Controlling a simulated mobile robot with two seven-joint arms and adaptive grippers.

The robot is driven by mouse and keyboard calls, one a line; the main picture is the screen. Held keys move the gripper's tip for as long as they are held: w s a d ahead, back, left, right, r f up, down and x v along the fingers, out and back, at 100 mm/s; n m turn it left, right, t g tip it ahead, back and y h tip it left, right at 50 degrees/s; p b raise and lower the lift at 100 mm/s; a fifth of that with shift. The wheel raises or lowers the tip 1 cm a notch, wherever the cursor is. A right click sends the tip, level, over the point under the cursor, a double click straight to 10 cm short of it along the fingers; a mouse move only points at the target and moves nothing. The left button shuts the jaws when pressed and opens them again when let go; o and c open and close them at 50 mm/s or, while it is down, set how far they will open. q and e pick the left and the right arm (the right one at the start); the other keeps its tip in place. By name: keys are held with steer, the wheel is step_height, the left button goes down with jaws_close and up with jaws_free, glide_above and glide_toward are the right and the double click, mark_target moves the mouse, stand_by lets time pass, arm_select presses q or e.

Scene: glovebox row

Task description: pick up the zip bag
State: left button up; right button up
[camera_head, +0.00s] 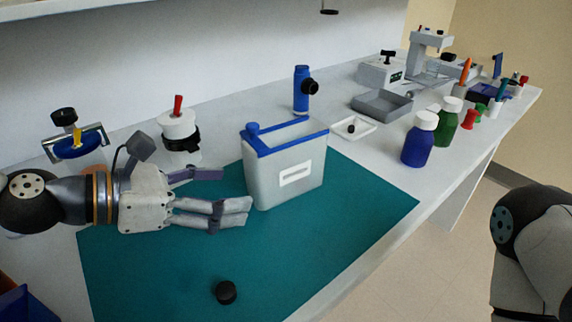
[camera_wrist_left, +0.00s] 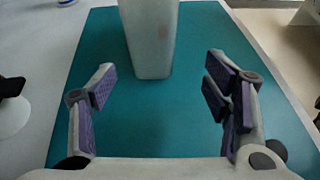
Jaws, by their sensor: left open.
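What I take for the zip bag (camera_head: 287,185) is a pale, upright, box-like bag with a blue rim and a white label. It stands on the green mat (camera_head: 330,230) in the head view. My left gripper (camera_head: 226,193) is open and empty, pointing at the bag's left side. The left wrist view shows the lower part of the bag (camera_wrist_left: 150,40) ahead, roughly between the lines of the fingers (camera_wrist_left: 162,88), with mat between. The bag's top is outside that view. My right gripper is out of view; only part of that arm shows at right.
A black cap (camera_head: 225,292) lies on the front of the mat. A white jar with a red handle (camera_head: 178,135) and a blue upright device (camera_head: 301,92) stand behind. A white tray (camera_head: 355,130) and blue bottle (camera_head: 419,142) stand right. The mat right of the bag is clear.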

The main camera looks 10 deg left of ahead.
mark_target(250, 190)
arm_select(q)
steer(key=shift+w+d+f+b, duration=0.3)
steer(key=shift+w+d+f, duration=0.45)
steer(key=shift+f, duration=0.1)
steer(key=x, duration=0.2)
steer(key=b+x, duration=0.1)
steer(key=x, duration=0.1)
steer(key=shift+w+a, duration=0.1)
steer(key=shift+w, duration=0.45)
steer(key=shift+r, duration=0.2)
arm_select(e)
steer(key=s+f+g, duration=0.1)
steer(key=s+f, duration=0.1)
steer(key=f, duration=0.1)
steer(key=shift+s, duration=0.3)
arm_select(q)
steer(key=c, duration=1.2)
